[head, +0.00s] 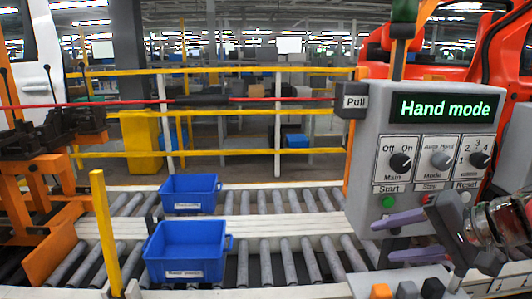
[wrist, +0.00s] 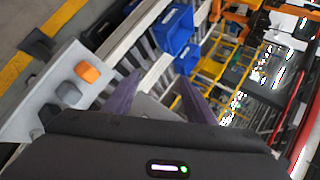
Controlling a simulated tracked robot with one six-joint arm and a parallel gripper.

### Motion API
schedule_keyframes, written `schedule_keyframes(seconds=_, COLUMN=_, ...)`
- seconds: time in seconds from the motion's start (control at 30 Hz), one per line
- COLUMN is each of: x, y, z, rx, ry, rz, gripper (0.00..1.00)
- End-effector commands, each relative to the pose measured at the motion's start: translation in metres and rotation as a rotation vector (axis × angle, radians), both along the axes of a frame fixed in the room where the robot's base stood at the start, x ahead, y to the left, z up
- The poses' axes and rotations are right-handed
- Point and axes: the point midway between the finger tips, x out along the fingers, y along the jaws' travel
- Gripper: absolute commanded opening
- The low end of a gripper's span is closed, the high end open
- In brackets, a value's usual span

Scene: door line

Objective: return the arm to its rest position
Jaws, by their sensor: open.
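My gripper (head: 383,243) is at the right of the head view, in front of the lower part of the grey control box (head: 385,135). Its two purple fingers point left and stand apart, with nothing between them. The wrist view also shows my gripper (wrist: 162,75), with its fingers spread over the roller conveyor. The box's screen reads "Hand mode". Its Main, Mode and numbered knobs show, and a green Start button (head: 389,201) is left of the fingers' upper edge. My arm hides part of the box's lower right.
Two blue bins (head: 187,255) (head: 190,194) stand on the roller conveyors (head: 290,262). A small panel with an orange button (wrist: 87,71) is close below my gripper. A yellow post (head: 105,225) and an orange machine (head: 50,185) stand left. A red pull cord (head: 285,99) runs across.

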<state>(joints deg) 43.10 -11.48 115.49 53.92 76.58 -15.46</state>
Motion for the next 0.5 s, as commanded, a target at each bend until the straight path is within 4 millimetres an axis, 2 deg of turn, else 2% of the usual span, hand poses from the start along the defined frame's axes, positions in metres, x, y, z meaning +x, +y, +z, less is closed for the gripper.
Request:
schedule_keyframes(seconds=0.03, x=-0.007, y=0.018, z=-0.008, rx=-0.039, ry=0.024, rz=0.031, gripper=0.5)
schedule_keyframes(seconds=0.2, x=-0.031, y=0.056, z=-0.036, rx=-0.181, ry=0.096, rz=0.106, gripper=0.5)
schedule_keyframes(seconds=0.5, x=-0.079, y=0.098, z=-0.078, rx=-0.455, ry=0.147, rz=0.237, gripper=0.5)
